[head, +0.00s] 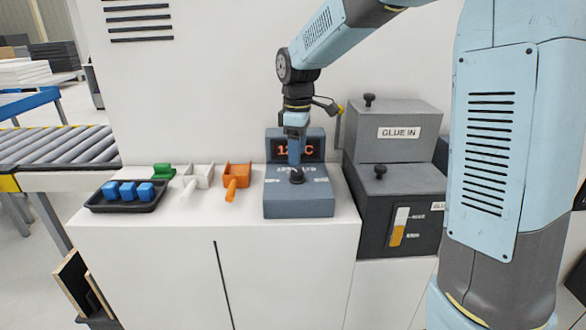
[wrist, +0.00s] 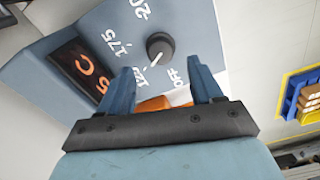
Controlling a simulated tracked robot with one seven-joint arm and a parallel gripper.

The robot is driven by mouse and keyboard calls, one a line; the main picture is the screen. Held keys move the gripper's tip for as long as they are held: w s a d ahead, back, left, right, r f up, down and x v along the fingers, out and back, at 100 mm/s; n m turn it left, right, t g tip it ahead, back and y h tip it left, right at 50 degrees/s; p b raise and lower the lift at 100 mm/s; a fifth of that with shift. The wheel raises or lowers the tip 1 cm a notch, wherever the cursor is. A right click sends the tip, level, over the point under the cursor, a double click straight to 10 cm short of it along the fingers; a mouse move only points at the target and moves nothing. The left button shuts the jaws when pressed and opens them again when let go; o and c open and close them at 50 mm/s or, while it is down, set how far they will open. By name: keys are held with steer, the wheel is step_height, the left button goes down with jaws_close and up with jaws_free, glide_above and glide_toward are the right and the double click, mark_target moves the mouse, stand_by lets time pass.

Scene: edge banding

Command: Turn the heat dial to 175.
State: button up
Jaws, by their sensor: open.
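The heat dial (wrist: 160,46) is a black round knob on the sloped grey-blue face of a control box (head: 298,203). In the wrist view its white pointer line points down-left toward the partly hidden label starting with 12, away from the 175 mark (wrist: 124,48). An OFF mark and a label starting with 20 also show. The box's orange display (head: 296,149) is partly covered by my arm; a 12 and a C can be read. My gripper (wrist: 161,82) is open and empty, with its fingertips just short of the dial and apart from it.
Left of the box on the white cabinet are an orange scoop-like piece (head: 236,178), a white one (head: 195,180), a green one (head: 163,171) and a black tray (head: 125,201) with blue blocks. The grey glue unit (head: 400,195) stands close on the right.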

mark_target(298, 172)
steer(key=shift+f, duration=2.8)
steer(key=c, duration=1)
steer(key=shift+a+r, duration=0.1)
steer(key=shift+a, duration=0.15)
steer(key=shift+c, duration=0.3)
steer(key=shift+d, duration=0.2)
steer(key=m, duration=0.4)
steer(key=shift+d+m, duration=0.15)
steer(key=shift+m, duration=0.25)
steer(key=m, duration=0.3)
steer(key=shift+m, duration=0.3)
steer(key=shift+f+m, duration=0.2)
steer(key=shift+m, duration=1.4)
steer(key=shift+s, duration=0.1)
